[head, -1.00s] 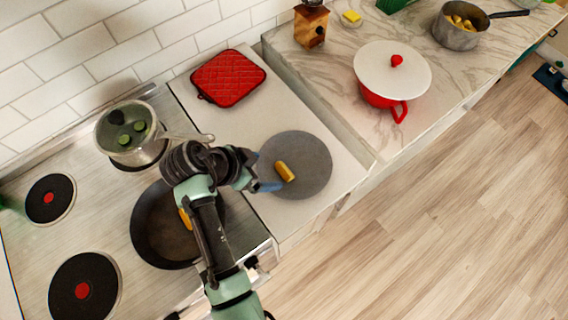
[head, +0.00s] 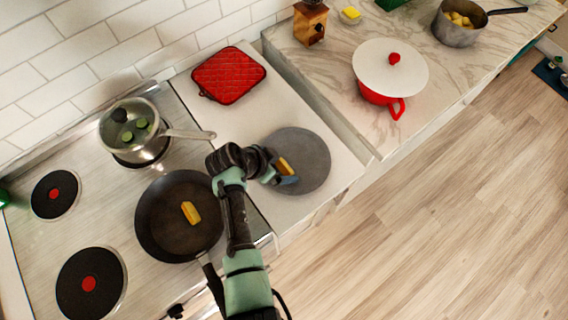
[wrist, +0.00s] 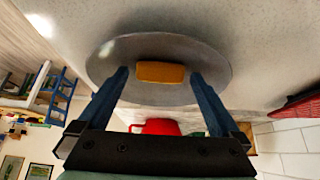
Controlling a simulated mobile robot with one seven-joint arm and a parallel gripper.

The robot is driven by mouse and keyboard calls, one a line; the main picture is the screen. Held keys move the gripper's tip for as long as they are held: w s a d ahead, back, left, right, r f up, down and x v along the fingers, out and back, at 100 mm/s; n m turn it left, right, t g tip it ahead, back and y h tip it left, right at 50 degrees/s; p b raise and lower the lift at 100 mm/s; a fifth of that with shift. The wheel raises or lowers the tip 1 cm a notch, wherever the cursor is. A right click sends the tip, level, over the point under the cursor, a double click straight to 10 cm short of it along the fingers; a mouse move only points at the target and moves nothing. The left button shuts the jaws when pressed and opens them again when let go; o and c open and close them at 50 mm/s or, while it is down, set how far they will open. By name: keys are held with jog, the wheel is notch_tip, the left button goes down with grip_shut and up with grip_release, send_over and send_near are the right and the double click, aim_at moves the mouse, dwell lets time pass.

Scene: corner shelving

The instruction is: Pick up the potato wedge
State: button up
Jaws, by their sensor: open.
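A yellow-brown potato wedge (head: 285,165) lies on a round grey plate (head: 312,174) on the white counter. In the wrist view the wedge (wrist: 160,72) lies on the plate (wrist: 208,72), between and just beyond the fingertips. My gripper (wrist: 160,78) is open, with one blue finger on each side of the wedge. In the head view my gripper (head: 284,178) is over the plate and partly covers the wedge. Another yellow wedge (head: 191,212) lies in the black frying pan (head: 165,238). I cannot tell whether the fingers touch the plate.
A pot (head: 140,143) with green pieces stands on the stove behind the pan. A red pot holder (head: 229,75) lies on the counter. A red pot with white lid (head: 390,67) and a grey saucepan (head: 457,34) with yellow pieces stand on the marble counter.

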jog(key=c, duration=1.2)
jog(key=shift+r, duration=0.1)
jog(key=shift+c, duration=0.2)
